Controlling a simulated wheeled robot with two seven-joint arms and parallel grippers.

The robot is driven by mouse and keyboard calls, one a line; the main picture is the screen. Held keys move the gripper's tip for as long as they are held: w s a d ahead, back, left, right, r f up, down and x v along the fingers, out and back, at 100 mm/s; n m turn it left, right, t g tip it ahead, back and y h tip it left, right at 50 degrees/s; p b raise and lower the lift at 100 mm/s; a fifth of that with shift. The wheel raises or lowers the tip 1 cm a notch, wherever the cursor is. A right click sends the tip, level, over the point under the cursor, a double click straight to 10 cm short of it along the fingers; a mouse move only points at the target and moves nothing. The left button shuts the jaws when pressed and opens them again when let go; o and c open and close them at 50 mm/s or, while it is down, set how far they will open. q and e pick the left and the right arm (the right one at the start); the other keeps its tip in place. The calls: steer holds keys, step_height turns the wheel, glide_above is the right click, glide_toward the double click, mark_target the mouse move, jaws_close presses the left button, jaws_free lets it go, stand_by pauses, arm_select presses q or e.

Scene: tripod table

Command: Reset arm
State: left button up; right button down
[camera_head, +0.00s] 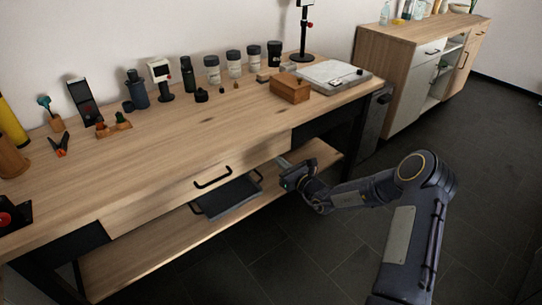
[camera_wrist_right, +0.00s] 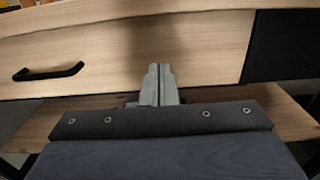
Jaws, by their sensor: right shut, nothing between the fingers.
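My right gripper (camera_head: 284,163) is in front of the workbench, near the right end of the drawer front and above the lower shelf. In the right wrist view its two fingers (camera_wrist_right: 160,84) are together with nothing between them. The drawer (camera_head: 200,189) has a black handle (camera_head: 213,178) and looks shut. In the right wrist view the handle (camera_wrist_right: 48,71) is left of the fingers. My left gripper does not show in either view.
The wooden workbench (camera_head: 190,135) carries jars, bottles, a wooden box (camera_head: 290,88) and a white board (camera_head: 333,74) along its back. A dark tray (camera_head: 228,197) lies on the lower shelf (camera_head: 150,254). A cabinet (camera_head: 400,70) stands at the back right. The dark floor (camera_head: 480,170) is clear on the right.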

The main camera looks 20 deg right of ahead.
steer(key=v, duration=0.6)
steer(key=s+a+r+n+g+y, duration=0.7)
steer(key=s+a+r+n+g, duration=0.2)
steer(key=s+a+r+n, duration=0.7)
steer(key=s+n+g+h, duration=0.3)
steer(key=s+n, duration=0.6)
steer(key=s, duration=0.2)
steer(key=s+d+f+n+h, duration=0.3)
steer(key=s+d+n+h, duration=0.25)
steer(key=s, duration=0.45)
step_height(320, 180, up, 16)
steer(key=d+p, duration=0.1)
steer(key=p, duration=1.5)
steer(key=shift+s+t, duration=0.3)
steer(key=shift+d+r+h, duration=0.1)
steer(key=shift+d+h, duration=0.05)
steer(key=shift+h, duration=0.1)
